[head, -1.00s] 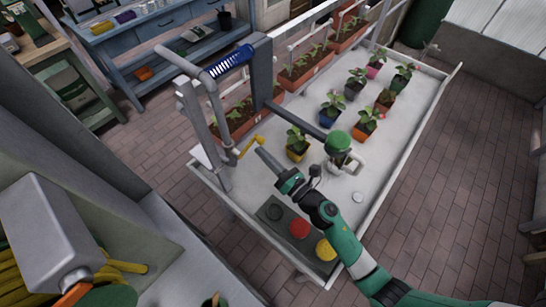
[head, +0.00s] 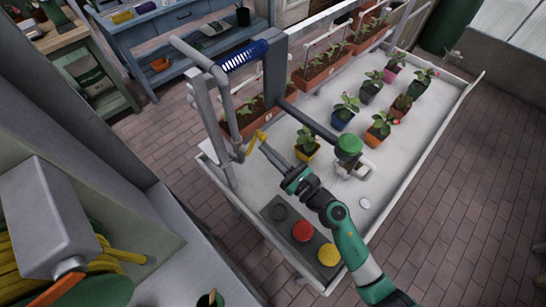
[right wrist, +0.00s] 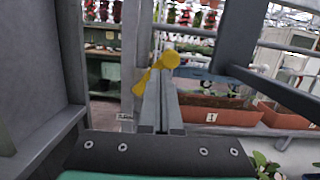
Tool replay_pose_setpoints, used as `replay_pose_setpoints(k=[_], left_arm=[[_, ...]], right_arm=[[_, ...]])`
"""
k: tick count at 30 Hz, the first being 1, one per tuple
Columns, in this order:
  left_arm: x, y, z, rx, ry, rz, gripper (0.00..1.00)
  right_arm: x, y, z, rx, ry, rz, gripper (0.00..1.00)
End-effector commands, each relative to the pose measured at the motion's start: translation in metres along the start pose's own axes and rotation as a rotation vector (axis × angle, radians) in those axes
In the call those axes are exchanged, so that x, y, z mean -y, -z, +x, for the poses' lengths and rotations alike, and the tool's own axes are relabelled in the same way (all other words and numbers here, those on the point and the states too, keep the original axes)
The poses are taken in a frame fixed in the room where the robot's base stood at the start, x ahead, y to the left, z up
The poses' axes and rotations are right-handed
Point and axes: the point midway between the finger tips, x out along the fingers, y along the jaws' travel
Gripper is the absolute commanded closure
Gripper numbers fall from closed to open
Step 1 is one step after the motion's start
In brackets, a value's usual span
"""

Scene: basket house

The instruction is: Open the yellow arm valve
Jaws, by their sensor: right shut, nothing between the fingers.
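The yellow arm valve (head: 257,141) is a small lever on the grey pipe (head: 233,135) at the near left corner of the white planting table. In the right wrist view the yellow lever (right wrist: 154,72) slants from a round knob at upper right down to its lower left end. My right gripper (head: 263,149) is shut and empty, with its tips beside the lever. In the right wrist view the shut fingers (right wrist: 161,100) point at the lever and overlap its lower middle; I cannot tell whether they touch it. My left gripper is out of view.
A grey post and beam (head: 275,72) with a blue spring (head: 246,55) rise by the pipe. A green-capped nozzle arm (head: 348,145) reaches over the table (head: 385,170). Potted plants stand behind. A box with red (head: 302,231) and yellow (head: 328,254) buttons sits at the near corner.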

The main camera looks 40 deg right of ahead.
Motion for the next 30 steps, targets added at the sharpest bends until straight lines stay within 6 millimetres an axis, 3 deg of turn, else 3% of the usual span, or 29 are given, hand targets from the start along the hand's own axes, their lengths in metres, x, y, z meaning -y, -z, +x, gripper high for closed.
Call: replay_pose_setpoints(k=[15, 30], left_arm=[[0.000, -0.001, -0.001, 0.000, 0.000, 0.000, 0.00], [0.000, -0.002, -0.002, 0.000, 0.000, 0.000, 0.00]], right_arm=[[-0.010, -0.008, 0.002, 0.002, -0.049, -0.275, 1.00], [-0.016, -0.011, 0.002, 0.002, -0.076, -0.425, 1.00]])
